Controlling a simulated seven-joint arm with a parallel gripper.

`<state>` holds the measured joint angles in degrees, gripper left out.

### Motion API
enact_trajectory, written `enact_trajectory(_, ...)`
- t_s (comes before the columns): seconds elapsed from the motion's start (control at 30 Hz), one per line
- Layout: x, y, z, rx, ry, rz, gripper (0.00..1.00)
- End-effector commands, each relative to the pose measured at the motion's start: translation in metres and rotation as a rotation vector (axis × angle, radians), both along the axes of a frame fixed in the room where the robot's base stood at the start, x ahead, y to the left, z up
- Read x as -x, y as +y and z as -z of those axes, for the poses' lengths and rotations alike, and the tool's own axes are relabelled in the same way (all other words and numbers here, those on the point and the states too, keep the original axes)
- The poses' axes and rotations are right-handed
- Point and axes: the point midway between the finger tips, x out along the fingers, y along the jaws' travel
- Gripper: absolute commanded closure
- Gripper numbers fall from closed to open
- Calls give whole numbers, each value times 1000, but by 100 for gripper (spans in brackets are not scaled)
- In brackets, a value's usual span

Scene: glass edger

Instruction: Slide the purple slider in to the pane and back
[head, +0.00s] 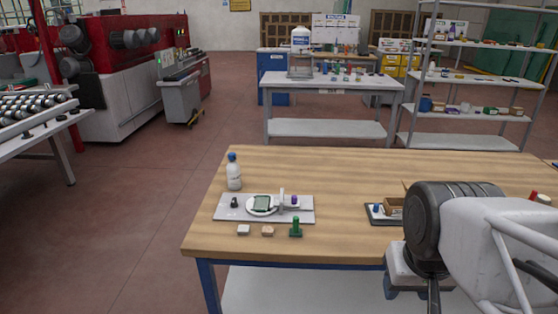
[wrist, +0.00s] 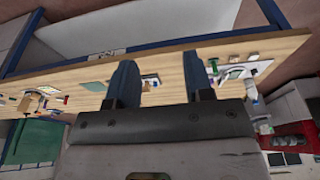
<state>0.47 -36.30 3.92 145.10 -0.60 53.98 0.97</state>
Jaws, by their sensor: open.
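The purple slider (head: 294,200) stands at the right of a grey base plate (head: 224,213) on the wooden table, beside an upright white piece. A gap shows between slider and pane. In the wrist view the plate (wrist: 235,73) is small at the right, and I cannot make out the slider clearly. My gripper (wrist: 163,75) is open and empty, high above the table and well to the right of the plate in the head view.
A white bottle with a blue cap (head: 234,174) stands behind the plate. A white block (head: 243,230), a tan block (head: 267,231) and a green handled piece (head: 296,228) stand in front. A dark tray (head: 374,220) lies right. The table's left front is clear.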

Motion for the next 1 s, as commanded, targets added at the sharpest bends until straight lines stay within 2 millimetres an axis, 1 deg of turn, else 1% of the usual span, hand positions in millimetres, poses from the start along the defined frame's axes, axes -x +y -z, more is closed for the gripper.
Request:
enact_trajectory(0.3,0,0,0,0,0,0,53)
enact_trajectory(0.33,0,0,0,0,0,0,56)
enact_trajectory(0.4,0,0,0,0,0,0,67)
enact_trajectory(0.57,-6,1,-2,-2,3,4,68)
enact_trajectory(0.67,-15,2,-5,-3,6,10,68)
enact_trajectory(0.77,-29,4,-9,-7,13,17,68)
enact_trajectory(0.87,-47,6,-14,-11,21,27,68)
enact_trajectory(1.0,-77,10,-21,-18,32,46,68)
